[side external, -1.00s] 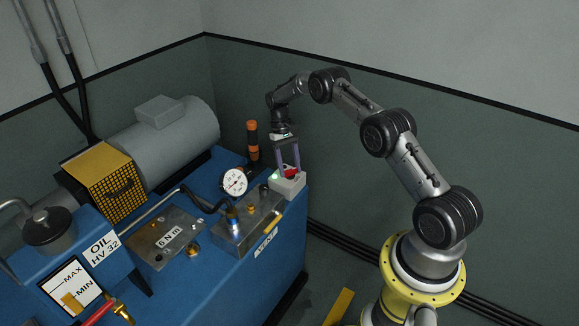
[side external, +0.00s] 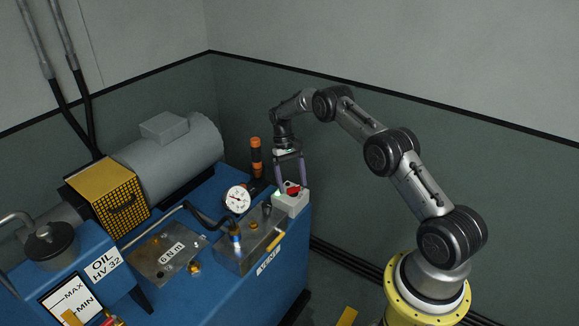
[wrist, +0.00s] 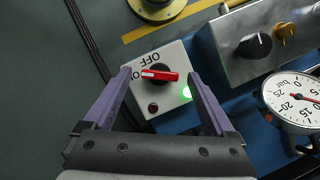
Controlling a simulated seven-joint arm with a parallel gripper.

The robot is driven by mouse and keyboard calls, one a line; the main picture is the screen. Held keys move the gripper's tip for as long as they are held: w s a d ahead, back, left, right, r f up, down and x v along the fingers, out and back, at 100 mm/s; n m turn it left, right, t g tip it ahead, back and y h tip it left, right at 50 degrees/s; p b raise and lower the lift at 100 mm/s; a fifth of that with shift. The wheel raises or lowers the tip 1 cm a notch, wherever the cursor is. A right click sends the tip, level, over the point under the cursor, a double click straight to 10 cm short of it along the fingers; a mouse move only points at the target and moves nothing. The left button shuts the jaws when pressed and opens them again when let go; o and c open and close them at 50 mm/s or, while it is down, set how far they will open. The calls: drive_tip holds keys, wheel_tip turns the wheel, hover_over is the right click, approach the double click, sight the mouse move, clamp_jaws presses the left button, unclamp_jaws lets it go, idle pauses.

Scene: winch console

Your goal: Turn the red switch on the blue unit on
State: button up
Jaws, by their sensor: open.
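The red switch (wrist: 160,75) is a rotary handle on a pale grey box (wrist: 172,53) at the corner of the blue unit (side external: 285,262). In the wrist view its white-marked end points left to a label starting with "O", partly hidden by a finger, and away from the "OFF" label. A green lamp (wrist: 187,92) on the box is lit; a dark red lamp (wrist: 153,107) is unlit. My gripper (wrist: 160,73) is open, with one finger on each side of the switch and gaps between. The red switch also shows in the side view (side external: 293,190) below my gripper (side external: 291,184).
A round pressure gauge (side external: 237,200) and a metal block with a black knob (wrist: 254,46) stand close beside the box. An orange-and-black handle (side external: 256,156) rises behind. Open floor lies on the right side.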

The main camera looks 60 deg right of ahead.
drive_tip(key=v, duration=1.3)
drive_tip(key=shift+w, duration=0.1)
